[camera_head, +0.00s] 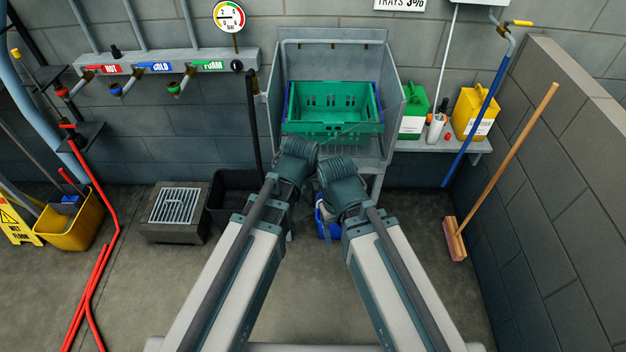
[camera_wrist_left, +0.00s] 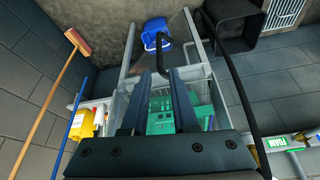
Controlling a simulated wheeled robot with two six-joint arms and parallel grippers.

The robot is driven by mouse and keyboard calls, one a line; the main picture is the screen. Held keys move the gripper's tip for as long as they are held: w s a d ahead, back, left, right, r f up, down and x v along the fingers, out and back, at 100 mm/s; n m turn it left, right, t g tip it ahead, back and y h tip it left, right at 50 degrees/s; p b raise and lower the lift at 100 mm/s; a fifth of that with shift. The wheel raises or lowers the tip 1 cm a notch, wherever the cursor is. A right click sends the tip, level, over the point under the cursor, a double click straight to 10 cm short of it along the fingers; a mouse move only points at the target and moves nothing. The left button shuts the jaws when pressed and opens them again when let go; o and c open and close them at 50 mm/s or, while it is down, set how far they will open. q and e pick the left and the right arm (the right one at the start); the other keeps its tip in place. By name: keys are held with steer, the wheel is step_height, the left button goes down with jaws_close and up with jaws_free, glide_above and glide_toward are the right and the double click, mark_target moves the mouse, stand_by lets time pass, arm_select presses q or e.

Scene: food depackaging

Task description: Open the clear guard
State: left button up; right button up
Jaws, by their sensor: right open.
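A grey metal booth (camera_head: 394,84) stands against the back wall with a green crate (camera_head: 333,127) inside. The clear guard is hard to make out; a faint see-through pane seems to lie across the booth's front in the left wrist view. A black curved handle (camera_wrist_left: 159,43) shows there, at or between my left fingertips. My left gripper (camera_wrist_left: 163,71) has a gap between its fingers, with the green crate visible beyond. In the head view my left wrist is just in front of the booth. My right wrist is beside it, lower; its fingertips are hidden.
A shelf right of the booth holds a green-and-white jug (camera_head: 414,112) and a yellow jug (camera_head: 474,113). A broom (camera_head: 505,172) leans at the right wall. A blue bucket (camera_wrist_left: 157,32) is on the floor below the booth. A black bin (camera_head: 232,196) stands left.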

arm_select(q)
steer(key=shift+s+a+r, duration=0.1)
steer(key=shift+s+r, duration=0.15)
steer(key=shift+r, duration=0.25)
arm_select(e)
steer(key=shift+s+r, duration=0.1)
steer(key=shift+r, duration=0.4)
arm_select(q)
steer(key=shift+c, duration=0.3)
